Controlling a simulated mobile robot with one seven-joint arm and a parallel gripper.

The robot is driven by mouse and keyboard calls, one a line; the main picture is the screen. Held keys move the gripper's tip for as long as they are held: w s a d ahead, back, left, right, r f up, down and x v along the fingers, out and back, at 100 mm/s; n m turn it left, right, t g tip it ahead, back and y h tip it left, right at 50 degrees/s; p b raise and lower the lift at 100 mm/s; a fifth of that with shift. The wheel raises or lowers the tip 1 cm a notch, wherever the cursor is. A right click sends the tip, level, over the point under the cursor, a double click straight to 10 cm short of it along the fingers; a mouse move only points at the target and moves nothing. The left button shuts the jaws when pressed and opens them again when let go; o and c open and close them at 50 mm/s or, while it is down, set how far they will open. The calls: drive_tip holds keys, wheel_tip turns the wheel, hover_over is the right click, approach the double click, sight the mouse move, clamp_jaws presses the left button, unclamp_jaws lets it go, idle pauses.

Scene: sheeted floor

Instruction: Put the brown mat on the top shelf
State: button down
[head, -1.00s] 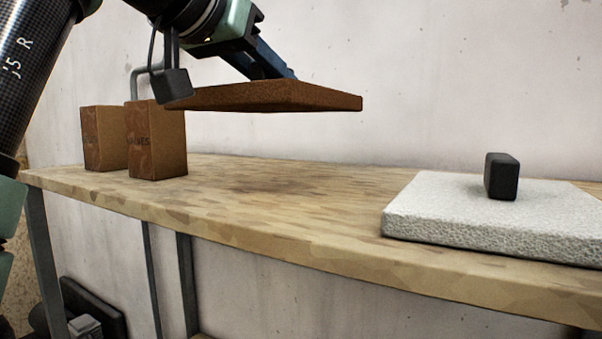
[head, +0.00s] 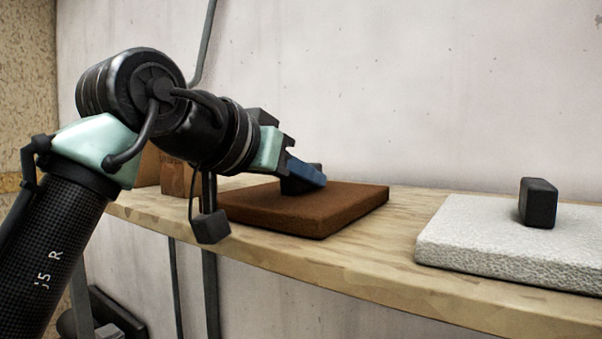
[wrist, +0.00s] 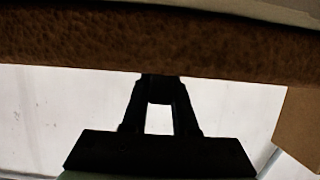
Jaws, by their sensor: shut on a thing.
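The brown mat (head: 350,205) is level at the surface of the wooden shelf (head: 365,262), left of a white textured mat. It looks to be on the boards, though I cannot tell whether a thin gap is left. A dark block handle stands up from its middle, partly hidden by my gripper. My gripper (head: 308,177), with blue fingers, is shut on this handle, reaching in from the left. In the wrist view the brown mat (wrist: 160,45) fills a band across the top, with my dark gripper (wrist: 160,85) against it.
The white mat (head: 480,245) with a black block (head: 538,203) lies at the right of the shelf, a strip of bare wood between the mats. Brown boxes (head: 172,178) stand at the left, mostly behind my arm. A pale wall (head: 420,90) closes the back.

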sight(305, 201)
drive_tip(key=shift+d, duration=0.1)
drive_tip(key=c, duration=0.7)
unclamp_jaws()
